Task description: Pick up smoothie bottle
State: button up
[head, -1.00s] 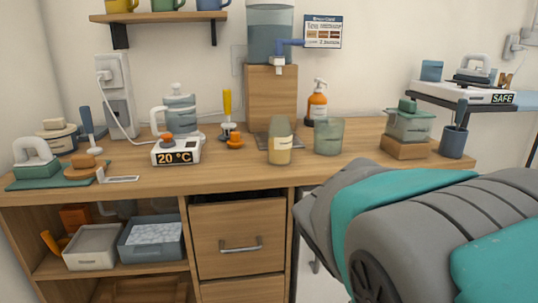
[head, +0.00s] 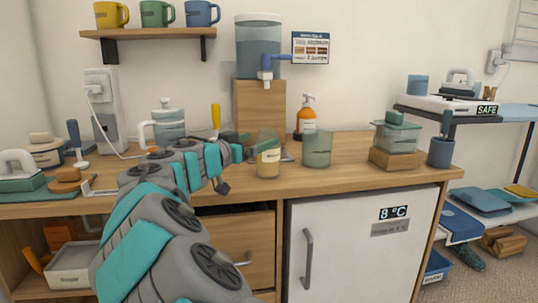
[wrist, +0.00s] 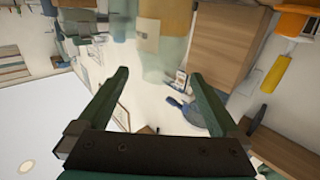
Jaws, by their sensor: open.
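The smoothie bottle (head: 268,161), with a pale yellow lower part, a light label and a greenish clear top, stands upright on the wooden counter. My gripper (head: 242,142) is just left of it at about the height of its upper part, small and partly hidden by my wrist in the head view. In the wrist view my gripper (wrist: 158,76) is open, with two dark green fingers apart and nothing between them. The bottle (wrist: 147,30) shows there beyond the fingertips, near the top edge.
A clear greenish cup (head: 317,150) stands close to the bottle's right. An orange pump bottle (head: 306,119) and the dispenser's wooden stand (head: 259,108) are behind. A lidded container (head: 396,136) sits further right. A white fridge (head: 358,244) is below the counter.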

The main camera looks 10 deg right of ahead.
aim_at(274, 133)
jog(key=x, duration=0.2)
jog(key=shift+w+d, duration=0.1)
jog(key=shift+w, duration=0.3)
jog(key=p+x, duration=0.1)
jog(key=x, duration=0.4)
jog(key=shift+w+d, duration=0.1)
jog(key=shift+d, duration=0.35)
grip_shut()
